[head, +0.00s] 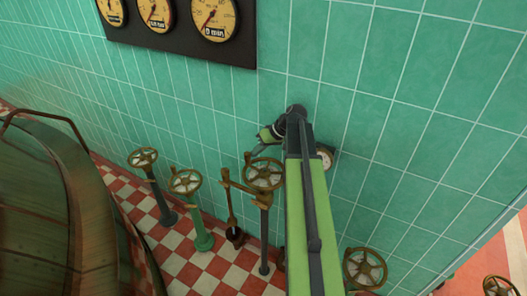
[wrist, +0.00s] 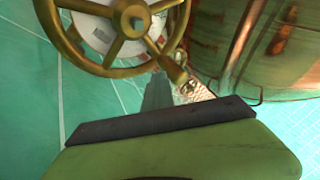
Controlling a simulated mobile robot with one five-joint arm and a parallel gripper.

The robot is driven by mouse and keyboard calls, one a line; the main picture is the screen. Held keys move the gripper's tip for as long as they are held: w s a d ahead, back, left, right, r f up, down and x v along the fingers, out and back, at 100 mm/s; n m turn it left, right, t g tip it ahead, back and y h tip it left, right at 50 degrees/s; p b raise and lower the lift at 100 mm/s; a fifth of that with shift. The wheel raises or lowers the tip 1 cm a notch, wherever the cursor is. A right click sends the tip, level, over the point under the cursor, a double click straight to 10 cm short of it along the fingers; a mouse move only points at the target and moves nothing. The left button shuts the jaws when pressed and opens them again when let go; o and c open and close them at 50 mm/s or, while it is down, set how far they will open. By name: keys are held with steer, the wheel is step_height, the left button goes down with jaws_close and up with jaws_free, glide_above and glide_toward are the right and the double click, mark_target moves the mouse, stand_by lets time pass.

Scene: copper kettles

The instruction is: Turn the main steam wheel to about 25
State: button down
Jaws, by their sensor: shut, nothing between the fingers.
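Several brass handwheels stand on posts along the wall; I cannot tell for sure which is the main steam wheel. My gripper (head: 254,154) is shut and empty, pointing down and left beside the wall, just above the middle handwheel (head: 263,174). In the wrist view my dark gripper fingers (wrist: 157,88) reach towards a brass wheel (wrist: 128,23), with a white round face behind it. Whether they touch it I cannot tell. The rightmost gauge (head: 214,17) has a small label that may read main; its needle points to the lower left.
Other wheels stand to the left (head: 143,158), at left centre (head: 185,182) and to the right (head: 365,268). A lever post (head: 231,205) is close to the middle wheel. A large copper kettle (head: 50,215) fills the left. Checkered floor (head: 190,270) lies below.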

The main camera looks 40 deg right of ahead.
steer(key=shift+a+r, duration=0.1)
steer(key=shift+a, duration=0.55)
steer(key=shift+w+a, duration=0.15)
steer(key=shift+w, duration=0.05)
steer(key=p+v, duration=0.9)
steer(key=v, duration=0.3)
steer(key=shift+p, duration=0.3)
